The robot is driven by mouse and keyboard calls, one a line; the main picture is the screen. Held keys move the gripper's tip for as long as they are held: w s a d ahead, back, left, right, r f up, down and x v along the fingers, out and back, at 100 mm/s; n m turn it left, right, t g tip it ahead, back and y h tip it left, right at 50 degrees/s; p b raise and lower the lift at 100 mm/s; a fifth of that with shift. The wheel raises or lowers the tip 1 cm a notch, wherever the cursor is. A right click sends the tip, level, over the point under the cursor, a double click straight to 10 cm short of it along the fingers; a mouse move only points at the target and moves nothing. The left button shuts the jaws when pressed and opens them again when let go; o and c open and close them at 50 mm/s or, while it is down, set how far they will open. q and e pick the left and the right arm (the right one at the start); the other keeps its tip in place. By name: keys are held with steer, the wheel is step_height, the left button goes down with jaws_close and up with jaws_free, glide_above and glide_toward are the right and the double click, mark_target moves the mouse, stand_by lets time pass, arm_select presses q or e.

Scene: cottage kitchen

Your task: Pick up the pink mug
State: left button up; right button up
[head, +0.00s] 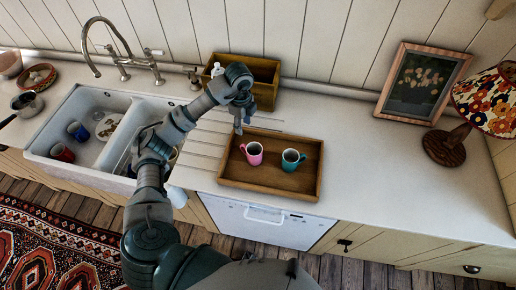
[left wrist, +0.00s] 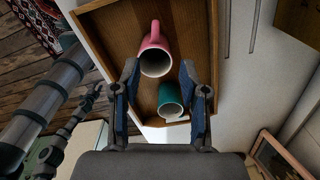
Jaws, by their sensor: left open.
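The pink mug (head: 253,154) stands upright in the left part of a shallow wooden tray (head: 270,184) on the counter. My left gripper (head: 239,127) is open and empty, above the tray's back left corner.
A wooden crate (head: 265,82) stands behind the tray against the wall. The sink (head: 88,150) with several dishes is at the left. A framed picture (head: 420,85) and a lamp (head: 445,147) stand at the right. The counter right of the tray is clear.

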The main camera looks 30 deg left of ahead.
arm_select(q)
steer(key=f, duration=0.2)
steer(key=s+f, duration=0.1)
steer(key=f, duration=0.1)
steer(key=shift+s+p, duration=0.15)
steer(key=shift+p, duration=0.25)
glide_above(243, 150)
steer(key=f, duration=0.4)
steer(key=w+a+f, duration=0.1)
steer(key=f, duration=0.1)
steer(key=shift+f+p, duration=0.35)
steer(key=shift+s+d+f, duration=0.15)
steer(key=shift+s+f, duration=0.2)
steer(key=shift+f, duration=0.1)
steer(key=f, duration=0.1)
steer(key=f+p, duration=0.1)
steer(key=f, duration=0.1)
steer(key=shift+d+f, duration=0.3)
steer(key=shift+d, duration=0.1)
steer(key=shift+f, duration=0.35)
steer(key=shift+a, duration=0.2)
steer(key=shift+c, duration=0.9)
steer(key=shift+a, duration=0.2)
jaws_close()
arm_select(e)
steer(key=r, duration=0.3)
steer(key=shift+s+a, duration=0.1)
steer(key=shift+a, duration=0.2)
